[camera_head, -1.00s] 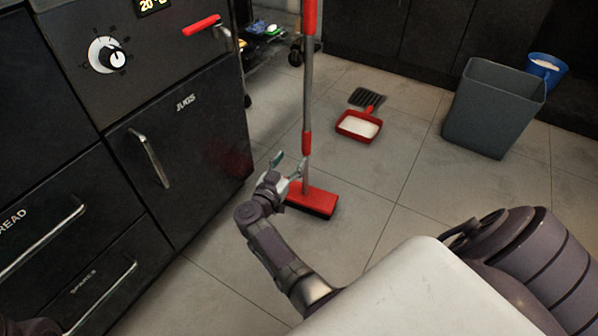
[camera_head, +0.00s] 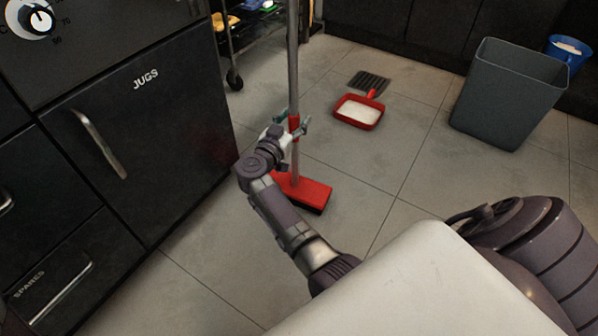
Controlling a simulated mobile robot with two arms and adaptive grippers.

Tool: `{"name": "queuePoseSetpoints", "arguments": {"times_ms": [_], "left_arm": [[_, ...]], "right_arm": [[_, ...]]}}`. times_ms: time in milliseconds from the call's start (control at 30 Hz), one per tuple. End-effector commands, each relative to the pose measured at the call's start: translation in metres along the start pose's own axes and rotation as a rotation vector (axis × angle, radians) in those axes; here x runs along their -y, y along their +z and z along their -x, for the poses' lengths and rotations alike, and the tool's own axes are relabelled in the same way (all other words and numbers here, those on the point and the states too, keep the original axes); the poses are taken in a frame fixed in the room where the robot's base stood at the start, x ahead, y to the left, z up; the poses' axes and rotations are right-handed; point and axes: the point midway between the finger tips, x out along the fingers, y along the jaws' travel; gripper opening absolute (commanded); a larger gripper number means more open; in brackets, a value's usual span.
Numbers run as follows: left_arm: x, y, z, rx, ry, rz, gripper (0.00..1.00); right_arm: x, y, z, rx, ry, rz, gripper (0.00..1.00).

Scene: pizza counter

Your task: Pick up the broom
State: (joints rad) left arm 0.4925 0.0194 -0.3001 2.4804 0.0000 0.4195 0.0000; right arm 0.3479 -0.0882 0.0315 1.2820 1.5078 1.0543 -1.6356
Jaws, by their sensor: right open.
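The broom stands upright on the tiled floor, with a grey handle (camera_head: 292,60) that has a red sleeve low down and a red head (camera_head: 306,190). The top of the handle is out of the picture. My right gripper (camera_head: 293,123) is open, with its fingers at the red sleeve just above the broom head. The handle appears to lie between the fingers, but I cannot tell whether they touch it. My right wrist hides part of the broom head's left end. My left gripper is not in view.
A red dustpan (camera_head: 359,112) with white contents lies on the floor behind the broom, near a floor drain (camera_head: 369,80). A grey bin (camera_head: 507,95) and a blue bucket (camera_head: 568,54) stand at right. Black cabinets (camera_head: 140,130) border the left. A wheeled rack (camera_head: 237,45) stands behind.

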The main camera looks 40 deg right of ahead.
Motion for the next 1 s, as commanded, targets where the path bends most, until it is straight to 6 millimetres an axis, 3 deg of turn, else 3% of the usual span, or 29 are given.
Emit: {"name": "queuePoseSetpoints", "arguments": {"times_ms": [300, 667, 1000], "left_arm": [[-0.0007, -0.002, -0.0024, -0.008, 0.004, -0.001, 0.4], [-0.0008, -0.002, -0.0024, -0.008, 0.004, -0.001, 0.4], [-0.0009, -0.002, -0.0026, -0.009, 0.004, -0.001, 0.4]], "right_arm": [[0.0007, -0.0002, -0.0009, 0.001, -0.001, 0.001, 0.6], [0.0005, 0.0002, -0.0008, 0.002, 0.0, 0.001, 0.0], [0.0008, -0.0023, -0.0012, -0.003, 0.0, -0.001, 0.0]]}}
